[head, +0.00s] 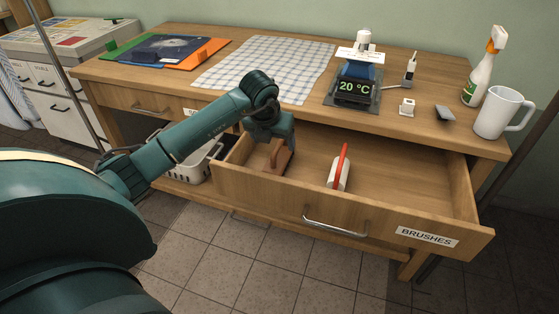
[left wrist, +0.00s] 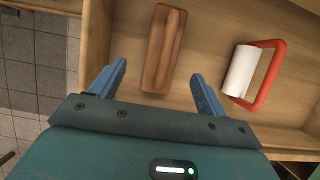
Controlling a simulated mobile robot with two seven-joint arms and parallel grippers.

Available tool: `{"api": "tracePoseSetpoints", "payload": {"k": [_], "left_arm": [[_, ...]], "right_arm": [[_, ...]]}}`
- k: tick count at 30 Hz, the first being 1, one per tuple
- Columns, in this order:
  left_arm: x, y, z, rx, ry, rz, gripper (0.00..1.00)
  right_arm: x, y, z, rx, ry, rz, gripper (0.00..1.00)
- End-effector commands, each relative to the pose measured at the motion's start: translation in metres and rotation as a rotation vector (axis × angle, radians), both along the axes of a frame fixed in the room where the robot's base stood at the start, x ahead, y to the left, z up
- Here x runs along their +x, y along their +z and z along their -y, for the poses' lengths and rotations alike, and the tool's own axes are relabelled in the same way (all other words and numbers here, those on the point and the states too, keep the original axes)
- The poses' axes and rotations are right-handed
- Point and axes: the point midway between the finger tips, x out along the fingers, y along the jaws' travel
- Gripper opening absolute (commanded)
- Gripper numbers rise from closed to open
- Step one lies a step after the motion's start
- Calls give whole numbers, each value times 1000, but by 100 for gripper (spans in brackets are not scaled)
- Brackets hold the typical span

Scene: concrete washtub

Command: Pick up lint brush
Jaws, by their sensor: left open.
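The open drawer (head: 400,205), labelled BRUSHES, holds two things. One is a brown wooden block with a raised grip (head: 277,158), at the drawer's left end; it also shows in the left wrist view (left wrist: 165,45). The other is a white roll-like piece with a red handle (head: 340,172), to its right, also in the left wrist view (left wrist: 248,72). I cannot tell for sure which is the lint brush. My left gripper (left wrist: 159,72) is open, its fingers apart on either side of the brown block's near end. In the head view, my left wrist partly hides that block. My right gripper is not in view.
The drawer walls rise around both things; the left wall is close to my left gripper. On the worktop (head: 300,115) stand a checked cloth (head: 265,65), a temperature display (head: 354,87), a spray bottle (head: 480,75) and a white mug (head: 498,113). The drawer's right part is empty.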

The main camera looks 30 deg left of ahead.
Motion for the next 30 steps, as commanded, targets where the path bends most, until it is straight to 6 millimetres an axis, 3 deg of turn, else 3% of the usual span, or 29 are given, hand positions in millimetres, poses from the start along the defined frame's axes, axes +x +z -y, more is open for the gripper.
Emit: {"api": "tracePoseSetpoints", "payload": {"k": [18,27,30], "left_arm": [[28,-67,-2,-3,-1,1,75],[30,-71,-2,-2,-2,2,75],[30,-71,-2,-2,-2,2,68]], "right_arm": [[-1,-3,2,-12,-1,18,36],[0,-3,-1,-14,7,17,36],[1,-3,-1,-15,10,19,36]]}}
